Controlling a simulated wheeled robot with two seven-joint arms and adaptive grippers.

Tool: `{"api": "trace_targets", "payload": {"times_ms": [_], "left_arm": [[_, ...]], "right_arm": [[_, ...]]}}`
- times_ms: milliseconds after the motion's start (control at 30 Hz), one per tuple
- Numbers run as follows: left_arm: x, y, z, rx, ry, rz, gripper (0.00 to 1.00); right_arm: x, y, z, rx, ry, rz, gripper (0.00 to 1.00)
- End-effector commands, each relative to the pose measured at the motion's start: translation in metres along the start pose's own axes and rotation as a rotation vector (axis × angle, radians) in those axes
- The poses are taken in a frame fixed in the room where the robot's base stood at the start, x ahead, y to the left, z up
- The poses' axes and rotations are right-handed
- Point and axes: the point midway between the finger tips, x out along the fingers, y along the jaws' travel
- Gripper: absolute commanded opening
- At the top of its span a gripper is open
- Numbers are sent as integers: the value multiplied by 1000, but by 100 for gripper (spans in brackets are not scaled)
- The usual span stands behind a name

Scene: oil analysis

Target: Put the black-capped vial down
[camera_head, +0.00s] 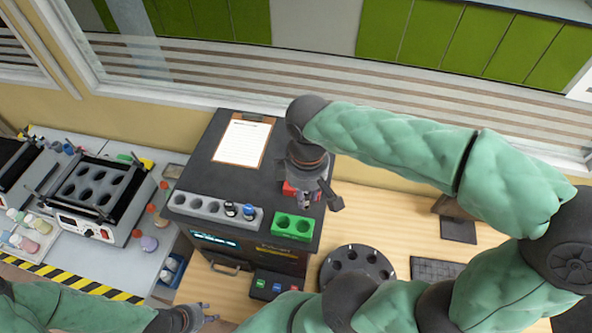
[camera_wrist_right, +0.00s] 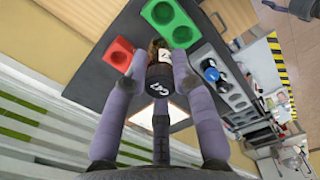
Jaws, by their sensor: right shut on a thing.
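My right gripper (camera_head: 318,194) is shut on the black-capped vial (camera_wrist_right: 158,76), a brown vial with a white label and marked black cap. In the wrist view, the fingers (camera_wrist_right: 158,85) close around the cap end. The vial is over the black machine's top, close to the green two-hole rack (camera_head: 291,226) and the red holder (camera_head: 289,189). The green rack's two holes look empty. The vial's lower end is partly hidden, and I cannot tell its height above the top. My left gripper (camera_head: 207,313) is open and empty at the lower left, away from the racks.
A grey rack (camera_head: 187,203) on the machine holds a black-capped and a blue-capped vial (camera_head: 249,211). A clipboard (camera_head: 242,140) lies behind. A round black carousel (camera_head: 329,270) and a keyboard (camera_head: 436,269) are on the wooden table. A heating block (camera_head: 93,230) stands at left.

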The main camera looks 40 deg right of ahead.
Motion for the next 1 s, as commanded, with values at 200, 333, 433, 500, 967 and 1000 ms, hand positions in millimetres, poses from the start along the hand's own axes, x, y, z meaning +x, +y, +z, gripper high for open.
{"api": "trace_targets", "payload": {"times_ms": [200,333,433,500,967,1000], "left_arm": [[-3,1,0,0,-1,0,40],[-5,2,0,0,0,0,40],[-8,3,0,0,0,0,40],[-8,3,0,0,0,0,40],[-10,4,0,0,0,0,40],[-11,4,0,0,0,0,40]], "right_arm": [[17,31,-21,4,-6,-3,0],[30,53,-37,3,-6,-4,0],[38,70,-49,3,-5,-3,0],[50,78,-55,1,-7,-4,0],[95,109,-77,0,-3,-1,0],[99,111,-78,-1,-4,-2,0]]}}
